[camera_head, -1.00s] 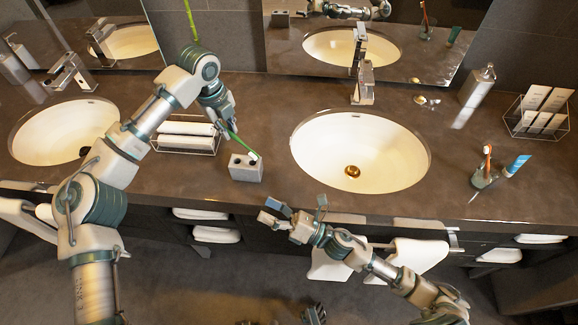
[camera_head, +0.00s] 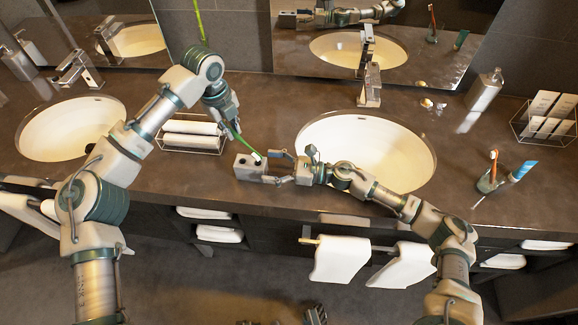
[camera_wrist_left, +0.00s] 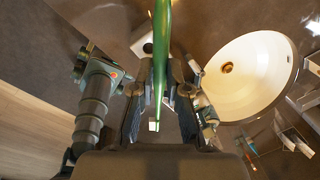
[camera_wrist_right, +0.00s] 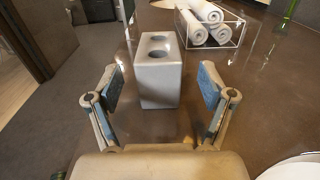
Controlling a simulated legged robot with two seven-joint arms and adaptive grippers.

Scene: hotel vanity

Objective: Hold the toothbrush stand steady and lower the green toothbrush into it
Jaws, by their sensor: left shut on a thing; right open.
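The grey toothbrush stand (camera_head: 246,168) is an upright block on the counter with two round holes on top, which look empty in the right wrist view (camera_wrist_right: 158,90). The toothbrush also shows in the left wrist view (camera_wrist_left: 161,60). My right gripper (camera_head: 273,166) is open at the stand's right side, with the stand ahead between its fingers.
The counter's front edge is close to the stand.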

